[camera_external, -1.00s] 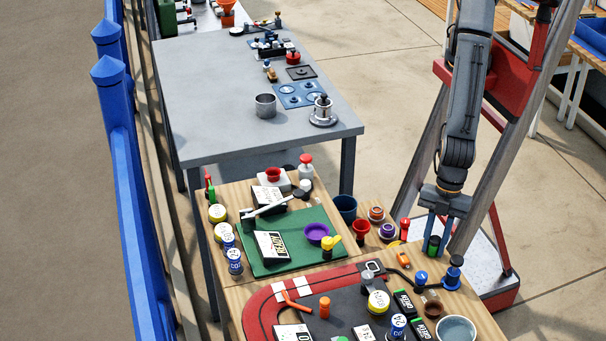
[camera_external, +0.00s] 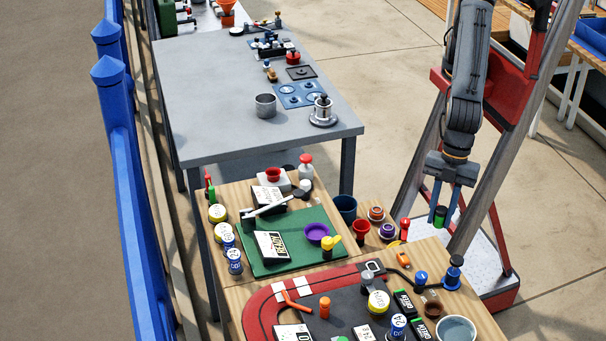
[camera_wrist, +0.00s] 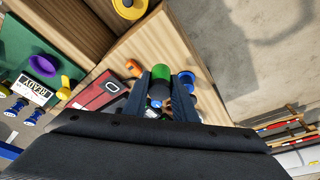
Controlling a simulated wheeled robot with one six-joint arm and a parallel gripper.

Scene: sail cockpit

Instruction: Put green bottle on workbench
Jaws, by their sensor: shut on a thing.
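The green bottle (camera_external: 440,215), green with a dark part, is held between the fingers of my gripper (camera_external: 443,208) in the external view. It hangs above the right side of the wooden table, clear of the surface. In the wrist view the green bottle (camera_wrist: 160,74) sits between the two dark fingers of my gripper (camera_wrist: 160,85), which are shut on it. A grey workbench (camera_external: 215,95) stands at the back left in the external view, away from my gripper. Its front left area is bare.
The wooden table (camera_external: 238,290) in front is crowded with bottles, cups and boxes. On the grey bench stand a metal pot (camera_external: 265,106), a silver moka-like pot (camera_external: 322,112) and blue plates (camera_external: 300,94). A blue railing (camera_external: 130,180) runs along the left.

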